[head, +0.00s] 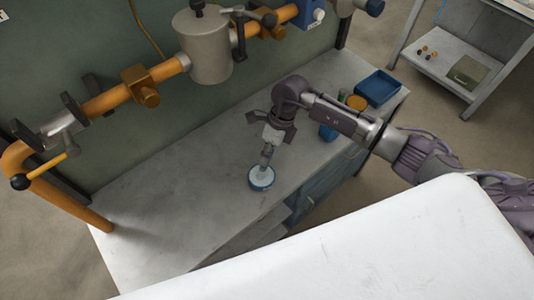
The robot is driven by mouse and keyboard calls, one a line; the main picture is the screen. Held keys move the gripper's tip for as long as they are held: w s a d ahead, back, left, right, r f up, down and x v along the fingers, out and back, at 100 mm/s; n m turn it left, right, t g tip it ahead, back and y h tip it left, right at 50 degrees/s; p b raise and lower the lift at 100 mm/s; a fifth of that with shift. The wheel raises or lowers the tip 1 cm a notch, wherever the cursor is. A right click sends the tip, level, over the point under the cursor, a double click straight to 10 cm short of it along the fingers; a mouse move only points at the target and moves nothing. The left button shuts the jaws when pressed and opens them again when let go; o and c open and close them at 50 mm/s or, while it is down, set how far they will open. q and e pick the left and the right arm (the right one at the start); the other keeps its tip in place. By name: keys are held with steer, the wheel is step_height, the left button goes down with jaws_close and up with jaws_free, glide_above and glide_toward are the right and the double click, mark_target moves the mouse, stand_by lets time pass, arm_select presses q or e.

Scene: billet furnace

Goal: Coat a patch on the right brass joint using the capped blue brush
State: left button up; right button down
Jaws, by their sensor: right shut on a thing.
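My right gripper (267,151) reaches down over the grey bench and is shut on a narrow grey handle, which I take to be the brush. The handle's lower end meets a round blue pot (261,186) with a pale top, standing on the bench. The bristles and any cap cannot be made out. An orange-brass pipe runs along the back wall, with a brass joint (141,84) at the left and another brass joint (273,28) right of the grey cylinder. The gripper is below and well apart from both. My left gripper is not in view.
The bench (190,205) is mostly clear at the left. A grey cylinder (205,48) and a yellow-handled lever (42,172) project from the pipe. A blue tray (377,87) and an orange-topped container (356,102) are at the bench's right. A white surface fills the lower foreground.

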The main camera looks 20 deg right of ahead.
steer(key=shift+s, duration=0.1)
stand_by(0.3)
steer(key=shift+r+p, duration=2.3)
steer(key=shift+r, duration=1.2)
